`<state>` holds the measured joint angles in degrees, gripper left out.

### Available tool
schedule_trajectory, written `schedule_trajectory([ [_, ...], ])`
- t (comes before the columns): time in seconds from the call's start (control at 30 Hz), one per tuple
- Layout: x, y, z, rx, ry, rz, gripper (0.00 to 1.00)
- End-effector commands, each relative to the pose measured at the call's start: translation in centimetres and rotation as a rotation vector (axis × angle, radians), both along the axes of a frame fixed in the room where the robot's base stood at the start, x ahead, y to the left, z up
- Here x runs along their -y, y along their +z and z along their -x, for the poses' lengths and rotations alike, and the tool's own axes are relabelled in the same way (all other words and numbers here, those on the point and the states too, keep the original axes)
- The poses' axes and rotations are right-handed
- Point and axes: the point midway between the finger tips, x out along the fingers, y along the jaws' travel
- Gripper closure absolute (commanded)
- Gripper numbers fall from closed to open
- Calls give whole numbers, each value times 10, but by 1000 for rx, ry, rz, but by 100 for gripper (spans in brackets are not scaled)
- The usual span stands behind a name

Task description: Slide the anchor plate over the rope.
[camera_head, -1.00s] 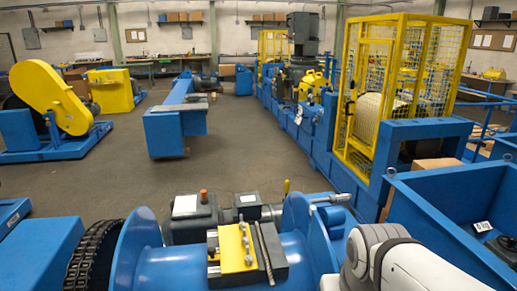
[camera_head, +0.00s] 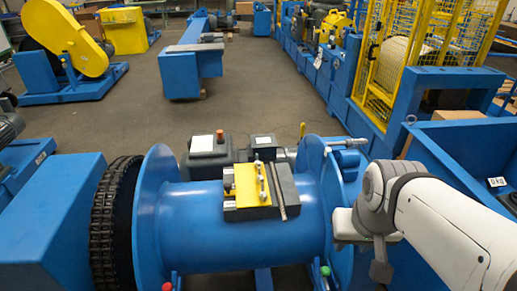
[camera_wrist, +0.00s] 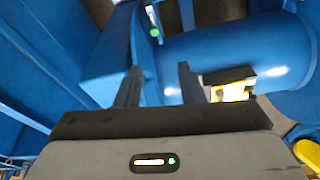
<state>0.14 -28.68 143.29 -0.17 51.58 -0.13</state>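The yellow anchor plate (camera_head: 252,185) lies on a dark block (camera_head: 285,183) on top of the blue drum (camera_head: 200,225), with small bolts on it. A short grey rope (camera_head: 278,191) runs along the plate's right side; they look close together, but I cannot tell whether they touch. My gripper (camera_head: 378,262) hangs to the right of the drum's right flange, apart from the plate, partly hidden by the wrist. In the wrist view my gripper (camera_wrist: 160,68) has two fingers spread with nothing between them. The plate's yellow (camera_wrist: 234,92) shows there beyond the right finger.
Blue flanges (camera_head: 160,215) stand up at the drum's ends, with a chain (camera_head: 115,225) at the left. A grey motor box (camera_head: 208,150) sits behind the drum. A blue bin (camera_head: 475,150) and yellow cage (camera_head: 440,45) are at right.

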Motion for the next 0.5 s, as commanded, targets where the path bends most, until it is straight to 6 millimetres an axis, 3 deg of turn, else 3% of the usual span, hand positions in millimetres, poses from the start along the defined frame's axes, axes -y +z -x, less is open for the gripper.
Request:
schedule_trajectory([
  [0.23,-12,-2,-29,-26,17,31,86],
  [0.4,-38,-5,-75,-52,36,93,100],
  [0.5,-60,-9,-104,-57,41,136,100],
])
